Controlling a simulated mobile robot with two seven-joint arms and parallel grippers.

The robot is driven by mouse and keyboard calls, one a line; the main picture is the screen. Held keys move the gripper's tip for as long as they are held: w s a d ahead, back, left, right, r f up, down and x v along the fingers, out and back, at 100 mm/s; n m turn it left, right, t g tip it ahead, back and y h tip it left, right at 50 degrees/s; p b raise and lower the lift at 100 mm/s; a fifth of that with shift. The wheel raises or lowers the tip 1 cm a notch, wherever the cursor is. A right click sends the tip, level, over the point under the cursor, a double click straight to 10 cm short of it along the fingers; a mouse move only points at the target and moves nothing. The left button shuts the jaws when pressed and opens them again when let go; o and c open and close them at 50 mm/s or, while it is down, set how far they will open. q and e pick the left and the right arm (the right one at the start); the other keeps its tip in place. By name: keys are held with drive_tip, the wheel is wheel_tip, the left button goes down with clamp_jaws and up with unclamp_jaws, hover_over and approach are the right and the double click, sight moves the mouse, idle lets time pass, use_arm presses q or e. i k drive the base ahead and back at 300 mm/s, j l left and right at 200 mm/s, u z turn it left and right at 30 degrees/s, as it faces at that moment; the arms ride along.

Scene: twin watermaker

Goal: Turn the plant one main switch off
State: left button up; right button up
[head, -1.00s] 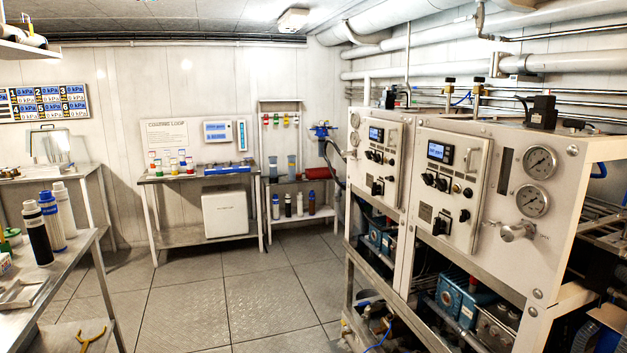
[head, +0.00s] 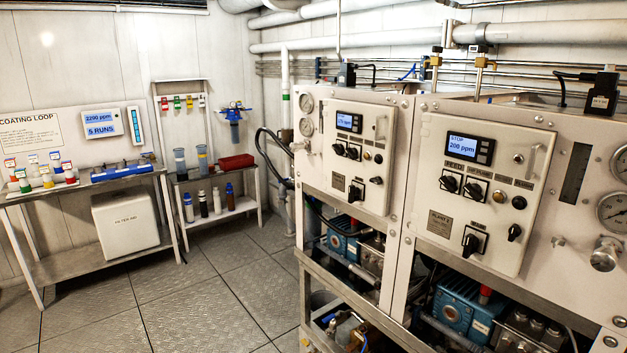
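Two white control panels stand side by side on the machine at the right. The nearer panel (head: 520,165) has a plate that reads PLANT 2 and a display reading "STOP 200 ppm". The farther left panel (head: 373,112) has a small lit display (head: 348,122), black knobs in its middle and a plate (head: 338,182) too small to read. A large black rotary switch (head: 355,191) sits at its bottom; its exact handle angle is hard to tell. A like switch (head: 471,242) sits on the PLANT 2 panel. Neither of my grippers is in view.
Below the panels are open frames with blue pumps (head: 462,303). A bench with coloured bottles (head: 100,185) and a shelf stand (head: 222,212) line the far wall. The tiled floor (head: 215,290) left of the machine is clear.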

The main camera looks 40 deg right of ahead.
sight(353, 191)
drive_tip(key=i+z, duration=0.25)
drive_tip(key=i, duration=0.15)
drive_tip(key=i+j+z, duration=0.2)
drive_tip(key=i, duration=0.15)
drive_tip(key=i+j+z, duration=0.35)
drive_tip(key=i+z, duration=0.15)
drive_tip(key=z, duration=0.15)
drive_tip(key=i+j+z, duration=0.2)
drive_tip(key=z, duration=0.2)
drive_tip(key=i+j+z, duration=0.15)
drive_tip(key=z, duration=0.25)
drive_tip(key=i+j+z, duration=0.15)
drive_tip(key=j+z, duration=0.7)
drive_tip(key=i+l, duration=0.05)
drive_tip(key=l, duration=0.05)
